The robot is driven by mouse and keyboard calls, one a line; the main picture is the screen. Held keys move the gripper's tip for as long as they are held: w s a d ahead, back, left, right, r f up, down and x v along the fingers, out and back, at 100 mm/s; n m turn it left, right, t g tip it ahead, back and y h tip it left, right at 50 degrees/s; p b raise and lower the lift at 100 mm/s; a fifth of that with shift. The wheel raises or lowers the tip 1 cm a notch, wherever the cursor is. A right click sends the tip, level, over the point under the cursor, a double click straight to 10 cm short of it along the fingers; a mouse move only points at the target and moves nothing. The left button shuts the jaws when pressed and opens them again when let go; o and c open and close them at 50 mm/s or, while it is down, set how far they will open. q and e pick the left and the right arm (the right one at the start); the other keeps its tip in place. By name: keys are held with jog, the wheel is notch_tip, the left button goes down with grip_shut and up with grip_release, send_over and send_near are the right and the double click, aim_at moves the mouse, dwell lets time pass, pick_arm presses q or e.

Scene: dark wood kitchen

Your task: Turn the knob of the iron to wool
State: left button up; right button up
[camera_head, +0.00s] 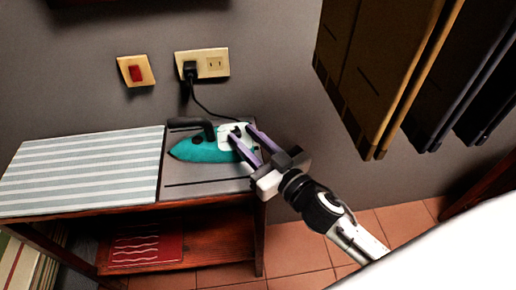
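The iron (202,149) is teal with a black handle and a white rear part. It rests on a grey plate on the right of the wooden table, with its tip to the left. A black cord runs from it up to the wall socket. My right gripper (240,135) has its two purple fingers spread apart at the iron's white rear part. A dark knob-like part shows between or just beside the fingertips. I cannot tell whether the fingers touch it. The knob's marks are too small to read. My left gripper is not in view.
A striped board (82,170) covers the table's left. A wall outlet (215,63) with a black plug and a red switch (136,73) are above. Hanging brown panels (375,75) stand at the upper right. A red item (147,248) lies on the lower shelf.

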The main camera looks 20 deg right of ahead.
jog(key=v, duration=0.4)
jog(key=shift+s+b, duration=0.25)
jog(key=shift+b, duration=0.05)
jog(key=shift+s+d, duration=0.2)
jog(key=shift+s, duration=0.4)
jog(key=shift+d, duration=0.1)
